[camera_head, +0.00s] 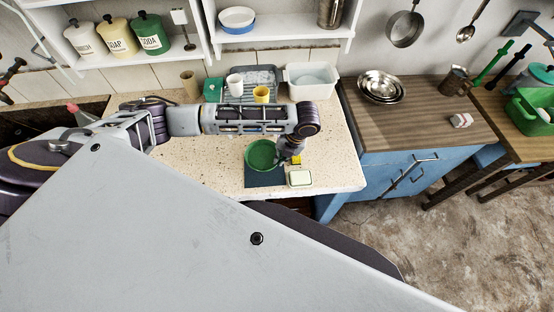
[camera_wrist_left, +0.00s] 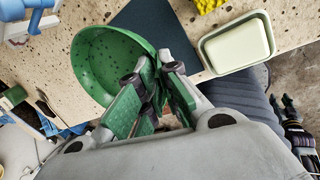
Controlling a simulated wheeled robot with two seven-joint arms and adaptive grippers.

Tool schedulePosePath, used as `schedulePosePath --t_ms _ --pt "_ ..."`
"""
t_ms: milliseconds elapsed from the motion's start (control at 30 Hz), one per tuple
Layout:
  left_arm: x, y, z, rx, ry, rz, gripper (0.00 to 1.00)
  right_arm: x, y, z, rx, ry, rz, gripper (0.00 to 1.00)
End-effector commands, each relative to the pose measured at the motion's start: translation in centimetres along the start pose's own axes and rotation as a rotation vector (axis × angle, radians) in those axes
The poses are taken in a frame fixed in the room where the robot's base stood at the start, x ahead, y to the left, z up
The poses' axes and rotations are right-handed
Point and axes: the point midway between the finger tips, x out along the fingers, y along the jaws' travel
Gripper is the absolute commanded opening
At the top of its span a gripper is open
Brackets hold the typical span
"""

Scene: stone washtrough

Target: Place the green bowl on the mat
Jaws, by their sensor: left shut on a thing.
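The green bowl (camera_head: 261,154) is held at its right rim by my left gripper (camera_head: 286,156), which is shut on it. The dark blue mat (camera_head: 263,180) shows below the bowl in the head view, near the counter's front edge. The bowl covers the mat's far part there; I cannot tell whether it touches it. In the left wrist view, the bowl (camera_wrist_left: 98,64) is tilted in the picture, with its rim between the fingers of the left gripper (camera_wrist_left: 155,75). It overlaps the left side of the mat (camera_wrist_left: 152,32).
A pale soap dish (camera_head: 299,178) stands right of the mat, with a yellow sponge (camera_head: 296,160) behind it. A yellow cup (camera_head: 261,95), a white cup (camera_head: 235,84) and a white basin (camera_head: 311,80) stand farther back. Speckled counter (camera_head: 335,150) is clear on the right.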

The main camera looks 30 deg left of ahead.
Motion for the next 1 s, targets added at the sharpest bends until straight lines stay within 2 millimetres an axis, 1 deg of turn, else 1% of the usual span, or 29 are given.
schedulePosePath --t_ms 100,233,367,733,1000 --pt "1.6 -0.5 -0.1 -0.001 0.003 0.000 0.00 -0.3 0.0 0.0 0.000 0.000 0.000 0.40" --pt "2.9 -0.9 0.0 -0.001 0.001 0.001 0.00 -0.5 -0.1 0.0 0.001 0.000 -0.001 0.40" --pt "3.4 -1.1 0.0 0.000 0.001 0.000 0.00 -0.5 -0.2 0.0 0.001 0.000 -0.002 0.40" --pt "3.7 -1.2 0.0 0.000 0.001 0.000 0.00 -0.5 -0.2 -0.1 0.001 0.000 -0.002 0.40" --pt "6.1 -1.9 0.0 0.001 0.002 0.000 0.00 -0.9 -0.2 -0.1 0.001 0.000 -0.002 0.40"
